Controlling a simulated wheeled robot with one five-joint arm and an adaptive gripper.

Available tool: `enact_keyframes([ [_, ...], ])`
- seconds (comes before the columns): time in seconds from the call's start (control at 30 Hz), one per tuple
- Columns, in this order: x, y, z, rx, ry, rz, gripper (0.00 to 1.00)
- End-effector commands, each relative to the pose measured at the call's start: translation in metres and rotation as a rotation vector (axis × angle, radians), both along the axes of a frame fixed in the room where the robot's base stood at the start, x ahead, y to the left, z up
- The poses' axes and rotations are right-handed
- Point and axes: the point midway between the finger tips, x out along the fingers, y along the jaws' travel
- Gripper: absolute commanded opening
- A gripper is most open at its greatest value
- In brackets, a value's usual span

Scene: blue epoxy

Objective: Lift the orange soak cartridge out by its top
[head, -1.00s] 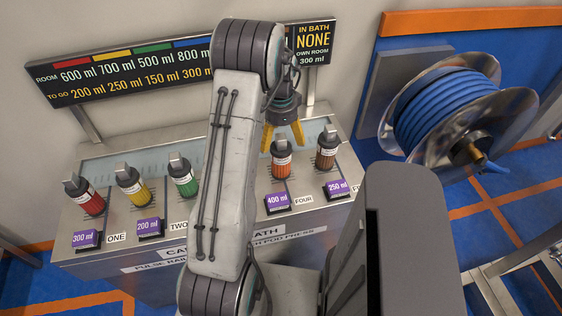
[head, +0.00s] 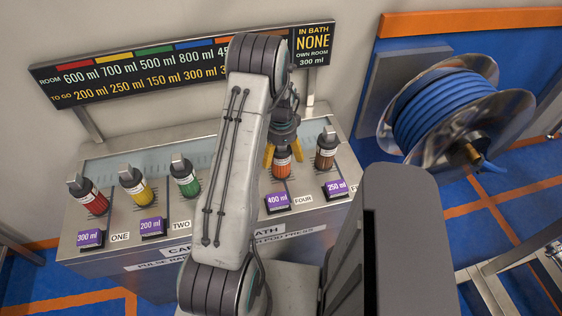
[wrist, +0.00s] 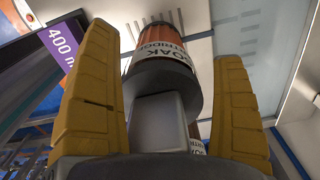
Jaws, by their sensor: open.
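The orange soak cartridge (head: 281,170) stands tilted in its place on the steel bath console, by the 400 ml display. In the wrist view the orange cartridge (wrist: 172,38) shows a black and white label band and a pale grey block-shaped top. My gripper (head: 284,156) is open around its upper part, one yellow finger on each side. In the wrist view my gripper (wrist: 165,50) has the grey top between its fingers, close to the palm, with gaps visible on both sides. In the head view the fingers hide the cartridge's top.
A brown cartridge (head: 326,150) stands close on the right. Green (head: 185,178), yellow (head: 134,187) and red (head: 88,194) ones stand left, beyond my arm. A sign board (head: 130,80) rises behind, reading IN BATH NONE. A blue hose reel (head: 440,105) is at right.

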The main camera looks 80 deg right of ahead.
Motion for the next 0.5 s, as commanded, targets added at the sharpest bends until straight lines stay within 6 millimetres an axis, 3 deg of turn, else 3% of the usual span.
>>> enact_keyframes([
  [0.07,0.0000,0.0000,0.0001,0.000,0.000,0.000,0.89],
  [0.5,0.0000,-0.0001,0.0004,0.000,0.000,0.000,0.49],
])
